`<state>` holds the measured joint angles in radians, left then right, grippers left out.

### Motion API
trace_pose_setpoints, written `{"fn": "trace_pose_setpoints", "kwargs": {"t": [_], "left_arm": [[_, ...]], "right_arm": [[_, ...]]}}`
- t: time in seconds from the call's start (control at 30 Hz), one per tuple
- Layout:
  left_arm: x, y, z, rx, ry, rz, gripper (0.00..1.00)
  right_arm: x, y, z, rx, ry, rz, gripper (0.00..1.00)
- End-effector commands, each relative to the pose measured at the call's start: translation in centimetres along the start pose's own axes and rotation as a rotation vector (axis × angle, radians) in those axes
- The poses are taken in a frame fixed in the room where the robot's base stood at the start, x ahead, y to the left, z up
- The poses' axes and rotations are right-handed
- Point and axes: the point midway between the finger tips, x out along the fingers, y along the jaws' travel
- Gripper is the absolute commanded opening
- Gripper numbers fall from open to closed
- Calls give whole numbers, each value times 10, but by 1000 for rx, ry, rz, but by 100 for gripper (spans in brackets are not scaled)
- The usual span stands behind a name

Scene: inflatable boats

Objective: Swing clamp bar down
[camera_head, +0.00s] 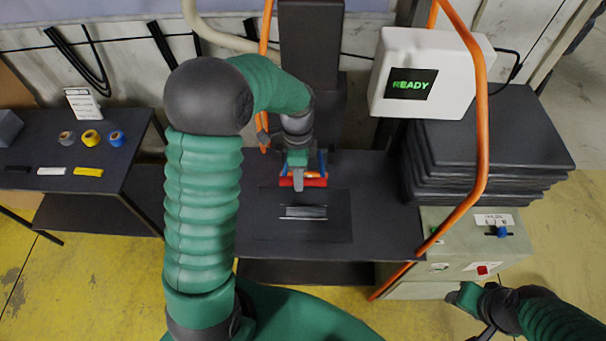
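The clamp bar (316,182) is red, with blue side pieces at its ends, and stands at the back of the dark bench (378,220). My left gripper (298,182) reaches over the bench from above, and a grey finger overlaps the middle of the red bar. I cannot tell whether it grips the bar or only touches it. A dark plate with a pale-edged strip (303,212) lies in front of the bar. My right gripper (462,297) is low at the right, beside the control cabinet, away from the bar; its fingers are too small to read.
A white box with a green READY display (412,84) hangs at upper right. Orange hoses (483,130) loop in front of it. Dark folded sheets (490,140) are stacked at right above the pale green cabinet (450,262). A side table (40,185) at left holds tape rolls.

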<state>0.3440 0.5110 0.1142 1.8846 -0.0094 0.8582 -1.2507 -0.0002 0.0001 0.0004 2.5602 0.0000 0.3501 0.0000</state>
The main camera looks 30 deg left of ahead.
Motion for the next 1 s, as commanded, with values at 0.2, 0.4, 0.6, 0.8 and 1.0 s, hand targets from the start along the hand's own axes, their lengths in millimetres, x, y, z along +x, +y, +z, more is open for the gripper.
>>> {"fn": "trace_pose_setpoints", "kwargs": {"t": [0.2,0.4,0.6,0.8,1.0], "left_arm": [[-4,5,-12,5,-16,-18,3],[-6,6,-20,5,-12,-24,0],[-4,5,-17,9,-6,-17,0],[-4,4,-15,8,-6,-16,0],[-3,4,-13,6,-10,-14,0]], "right_arm": [[0,0,0,0,1,0,50],[0,0,0,1,0,0,50],[0,0,0,1,0,0,50],[0,0,0,0,0,0,50],[0,0,0,0,0,0,50]]}}
